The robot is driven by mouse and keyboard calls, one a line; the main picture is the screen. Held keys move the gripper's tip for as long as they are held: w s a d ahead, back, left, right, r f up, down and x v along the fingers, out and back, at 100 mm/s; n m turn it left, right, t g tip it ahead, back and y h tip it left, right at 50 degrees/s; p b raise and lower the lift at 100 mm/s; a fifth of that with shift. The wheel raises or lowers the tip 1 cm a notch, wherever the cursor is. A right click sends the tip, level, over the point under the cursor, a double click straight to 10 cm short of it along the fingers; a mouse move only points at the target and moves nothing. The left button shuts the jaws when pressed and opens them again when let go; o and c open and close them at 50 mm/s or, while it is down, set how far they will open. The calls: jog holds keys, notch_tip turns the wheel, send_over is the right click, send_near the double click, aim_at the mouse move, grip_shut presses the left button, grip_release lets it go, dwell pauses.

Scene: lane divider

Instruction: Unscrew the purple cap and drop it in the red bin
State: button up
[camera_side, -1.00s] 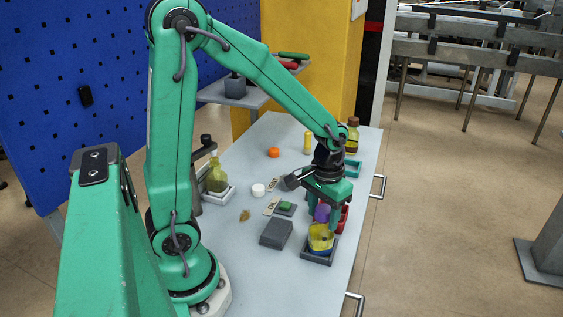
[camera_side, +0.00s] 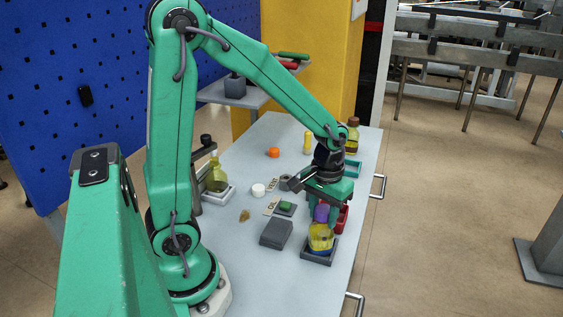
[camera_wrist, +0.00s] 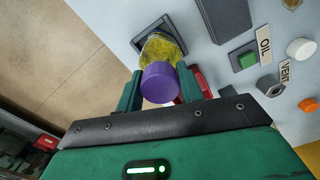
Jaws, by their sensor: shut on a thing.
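The purple cap (camera_side: 321,213) sits at the top of a bottle of yellow liquid (camera_side: 320,237). The bottle stands upright in a dark square holder (camera_side: 318,257). My gripper (camera_side: 324,208) points down from above, shut on the cap. In the wrist view the purple cap (camera_wrist: 160,84) is between my two green fingers, with the bottle (camera_wrist: 160,48) beyond it. I cannot tell whether the cap is still threaded on, as the neck is hidden. The red bin (camera_side: 342,219) is just behind my gripper, partly hidden; a strip of it shows in the wrist view (camera_wrist: 203,84).
A dark grey block (camera_side: 276,233), a green button (camera_side: 286,206) and OIL and VENT labels lie left of the bottle. A white round piece (camera_side: 258,190) and an orange cap (camera_side: 273,152) are farther back. Another bottle (camera_side: 216,177) stands in a white tray. The table's right edge is close.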

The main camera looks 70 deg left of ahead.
jog(key=shift+n, duration=0.8)
jog(key=shift+n, duration=0.9)
jog(key=shift+n, duration=0.9)
